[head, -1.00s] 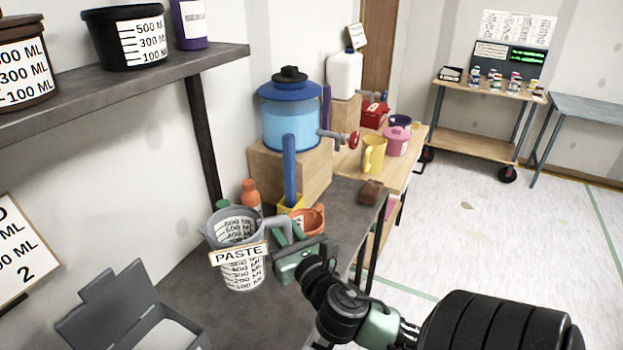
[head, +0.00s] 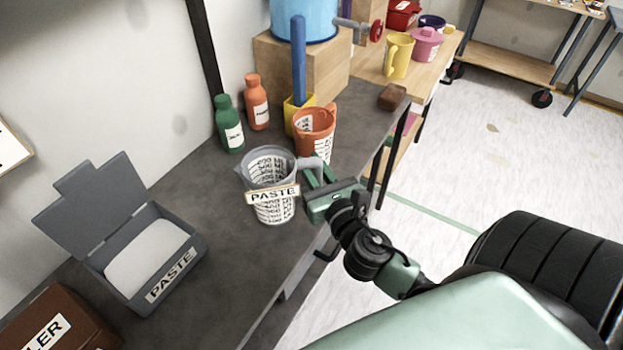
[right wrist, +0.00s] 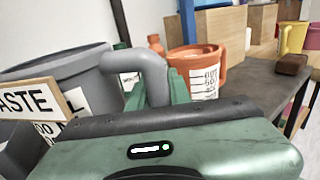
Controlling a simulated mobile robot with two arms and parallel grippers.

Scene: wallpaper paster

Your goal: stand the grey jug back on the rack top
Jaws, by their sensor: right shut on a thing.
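The grey jug (head: 268,168) has black measuring marks and a PASTE sign on its front. It is upright at the front part of the dark rack top (head: 215,200); I cannot tell whether its base touches the surface. My right gripper (head: 318,174) is shut on the jug's handle, at the jug's right side. In the right wrist view the jug (right wrist: 75,75) is at the left, and its handle (right wrist: 150,68) lies between the green fingers. The lower part of the jug is hidden there. My left gripper is not in view.
An orange jug (head: 314,125) stands close behind the grey jug. Green (head: 229,125) and orange (head: 256,103) bottles stand near the wall. An open grey box labelled PASTE (head: 150,255) is at the left. The top between box and jug is clear.

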